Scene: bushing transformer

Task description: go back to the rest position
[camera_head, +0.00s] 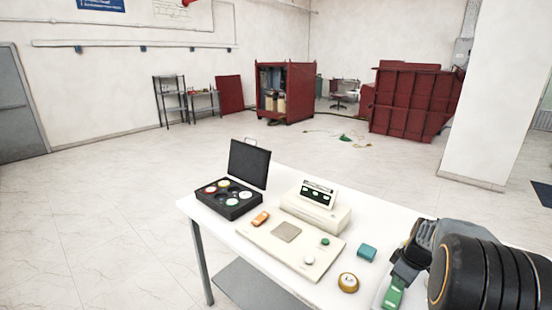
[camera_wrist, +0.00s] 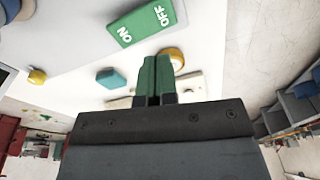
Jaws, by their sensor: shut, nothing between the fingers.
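My gripper (camera_wrist: 156,78) is shut with its green fingers together and nothing between them in the wrist view. In the head view my gripper (camera_head: 391,297) hangs over the right end of the white table (camera_head: 205,210), with the dark arm links behind it. A green block marked ON and OFF (camera_wrist: 140,24) lies on the white surface ahead of the fingertips in the wrist view, apart from them. A round yellow-rimmed piece (camera_head: 348,283) and a teal block (camera_head: 367,252) lie on the table left of my gripper.
A beige panel (camera_head: 262,243) with a display unit (camera_head: 316,206) stands mid-table. An open black case (camera_head: 230,203) with coloured round pieces is at the left. An orange piece (camera_head: 260,218) lies on the panel. A white pillar (camera_head: 500,100) stands behind right. Floor left of the table is clear.

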